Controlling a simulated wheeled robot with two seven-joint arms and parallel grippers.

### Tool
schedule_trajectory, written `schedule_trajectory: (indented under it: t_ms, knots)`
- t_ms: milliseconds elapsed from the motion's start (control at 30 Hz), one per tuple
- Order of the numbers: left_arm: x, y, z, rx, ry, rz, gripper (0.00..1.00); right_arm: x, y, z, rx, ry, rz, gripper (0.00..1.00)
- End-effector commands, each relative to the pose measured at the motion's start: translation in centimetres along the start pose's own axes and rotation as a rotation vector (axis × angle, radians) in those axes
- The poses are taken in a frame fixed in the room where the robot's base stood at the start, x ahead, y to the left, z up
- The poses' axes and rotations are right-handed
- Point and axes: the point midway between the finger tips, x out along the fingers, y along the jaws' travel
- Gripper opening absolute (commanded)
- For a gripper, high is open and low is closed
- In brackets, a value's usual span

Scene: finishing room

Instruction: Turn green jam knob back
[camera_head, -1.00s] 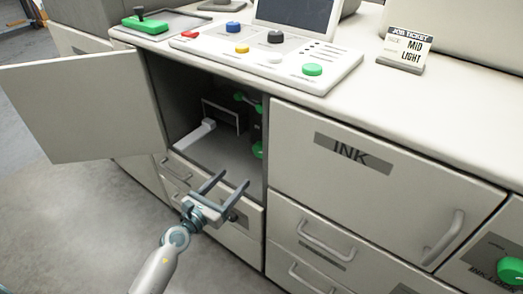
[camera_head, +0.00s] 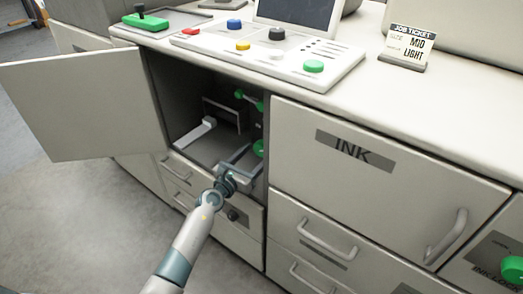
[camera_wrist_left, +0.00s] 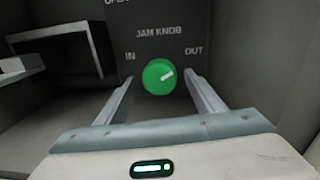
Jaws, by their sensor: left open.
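The green jam knob (camera_wrist_left: 159,77) is on a dark panel inside the open cabinet, under the words JAM KNOB with IN on its left and OUT on its right. Its pale pointer line slants up and right, towards OUT. In the head view the knob (camera_head: 259,148) shows at the right inner wall. My left gripper (camera_head: 241,156) is inside the cabinet opening. In the left wrist view its two fingers (camera_wrist_left: 162,92) stand open, one on each side of the knob, with gaps between. My right gripper is not in view.
The cabinet door (camera_head: 82,104) stands open to the left. A green-ended lever (camera_head: 248,100) is above the knob, and a pale handle (camera_head: 195,135) is at the left inside. The INK cabinet front (camera_head: 380,180) bounds the opening on the right. Drawers lie below.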

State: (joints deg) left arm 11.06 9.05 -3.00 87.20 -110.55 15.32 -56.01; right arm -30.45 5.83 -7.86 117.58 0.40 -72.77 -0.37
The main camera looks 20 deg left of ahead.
Motion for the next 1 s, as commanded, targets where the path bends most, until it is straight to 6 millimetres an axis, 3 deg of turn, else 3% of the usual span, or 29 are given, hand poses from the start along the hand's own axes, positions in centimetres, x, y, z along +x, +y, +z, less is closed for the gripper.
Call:
schedule_trajectory:
  t_ms: [100,267,667,833,1000]
  knots:
    - [1.8,0.0,-0.1,-0.001,-0.001,0.000,0.62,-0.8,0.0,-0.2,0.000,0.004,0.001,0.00]
    - [3.1,0.0,-0.1,-0.001,-0.001,0.000,0.62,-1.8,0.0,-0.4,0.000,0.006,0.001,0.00]
    - [3.6,0.0,0.0,-0.001,0.000,0.000,0.62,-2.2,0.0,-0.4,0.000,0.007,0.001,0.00]
    - [3.5,0.0,0.0,-0.001,0.000,0.001,0.24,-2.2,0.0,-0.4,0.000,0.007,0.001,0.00]
    - [3.5,0.0,0.0,-0.002,0.000,0.001,0.22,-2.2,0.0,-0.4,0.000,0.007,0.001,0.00]
